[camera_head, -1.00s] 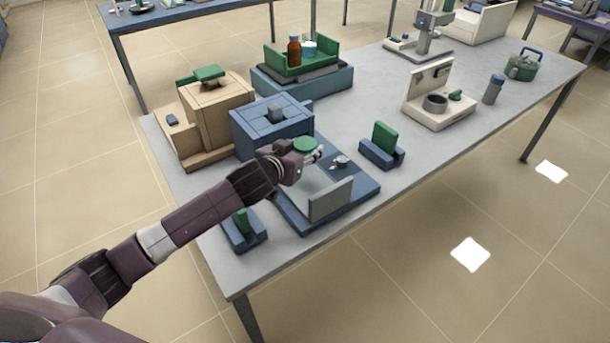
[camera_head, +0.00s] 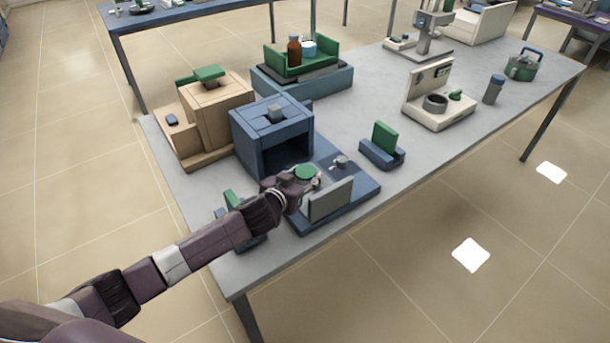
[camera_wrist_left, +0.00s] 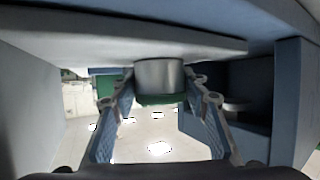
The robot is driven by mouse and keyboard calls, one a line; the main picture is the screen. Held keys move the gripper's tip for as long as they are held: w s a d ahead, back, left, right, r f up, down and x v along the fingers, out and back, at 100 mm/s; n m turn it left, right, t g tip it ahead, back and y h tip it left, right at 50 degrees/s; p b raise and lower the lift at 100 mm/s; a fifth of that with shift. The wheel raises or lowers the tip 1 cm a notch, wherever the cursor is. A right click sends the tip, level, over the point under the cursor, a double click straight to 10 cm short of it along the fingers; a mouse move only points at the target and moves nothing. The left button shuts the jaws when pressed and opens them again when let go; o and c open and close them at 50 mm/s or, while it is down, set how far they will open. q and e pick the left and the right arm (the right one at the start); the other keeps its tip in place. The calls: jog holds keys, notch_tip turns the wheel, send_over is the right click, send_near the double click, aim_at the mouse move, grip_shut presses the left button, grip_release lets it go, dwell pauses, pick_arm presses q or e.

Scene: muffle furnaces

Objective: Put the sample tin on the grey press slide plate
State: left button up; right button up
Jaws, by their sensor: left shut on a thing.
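The sample tin is a short silver can with a green top (camera_head: 306,172). My left gripper (camera_head: 308,180) is shut on it, just behind an upright grey panel and in front of the blue box-shaped unit. In the left wrist view the tin (camera_wrist_left: 160,75) sits between the two fingers, green side down in the picture. Its silver end meets the edge of a flat light grey plate (camera_wrist_left: 130,45), apparently the slide plate. I cannot tell if it fully rests there. In the head view my gripper and the panel hide most of that plate. My right gripper is not in view.
The upright grey panel (camera_head: 331,200) stands close in front of the tin. The blue unit (camera_head: 272,130) has a dark opening behind. Blue-and-green blocks (camera_head: 383,150) stand at either side. A tan unit (camera_head: 215,115) is at the left.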

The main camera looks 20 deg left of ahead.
pick_arm(q)
jog(key=o, duration=1.1)
jog(key=shift+c, duration=0.2)
jog(key=shift+r, duration=0.1)
jog(key=shift+s+a+r, duration=0.1)
jog(key=shift+s, duration=0.5)
jog(key=v, duration=1)
jog(key=shift+s+a+r, duration=0.1)
jog(key=shift+s+r, duration=0.05)
jog(key=shift+s, duration=0.2)
